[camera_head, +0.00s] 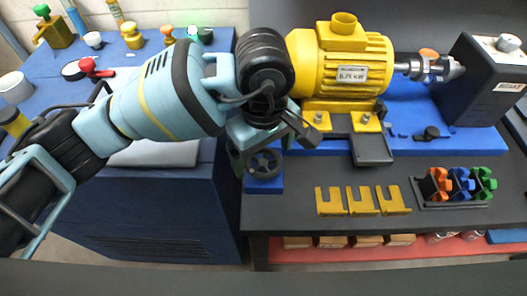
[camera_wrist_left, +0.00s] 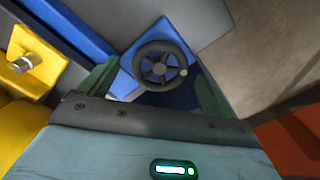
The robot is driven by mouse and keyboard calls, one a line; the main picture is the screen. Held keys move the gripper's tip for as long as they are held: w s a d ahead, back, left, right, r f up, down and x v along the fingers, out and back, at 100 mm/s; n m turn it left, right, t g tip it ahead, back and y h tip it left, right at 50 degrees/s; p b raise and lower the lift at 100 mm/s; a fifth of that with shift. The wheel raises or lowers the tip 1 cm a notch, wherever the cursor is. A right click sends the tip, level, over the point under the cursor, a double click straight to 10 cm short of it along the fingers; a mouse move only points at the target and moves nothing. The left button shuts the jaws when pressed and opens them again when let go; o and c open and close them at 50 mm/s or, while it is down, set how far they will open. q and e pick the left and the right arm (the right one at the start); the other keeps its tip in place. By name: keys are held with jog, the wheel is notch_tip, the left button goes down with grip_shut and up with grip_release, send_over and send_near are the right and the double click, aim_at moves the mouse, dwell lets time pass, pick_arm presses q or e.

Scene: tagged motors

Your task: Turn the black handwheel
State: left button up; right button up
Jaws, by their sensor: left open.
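The black handwheel (camera_head: 264,164) sits on a blue block at the left front of the motor's blue base. In the left wrist view the handwheel (camera_wrist_left: 159,68) shows its hub, spokes and a small pale knob on its right rim. My left gripper (camera_head: 259,152) is open above the handwheel. In the left wrist view its dark green fingers stand to the left and right of the wheel. I cannot tell whether they touch the rim. My right gripper is not in view.
The yellow motor (camera_head: 341,62) stands just right of my left gripper. Yellow slotted plates (camera_head: 361,201) and a rack of coloured clips (camera_head: 456,187) lie on the dark bench. A blue cabinet (camera_head: 160,205) with valves and small parts on top stands at the left.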

pick_arm(q)
jog(key=shift+f, duration=0.45)
jog(key=c, duration=1)
jog(key=shift+o, duration=0.2)
jog(key=shift+n, duration=0.3)
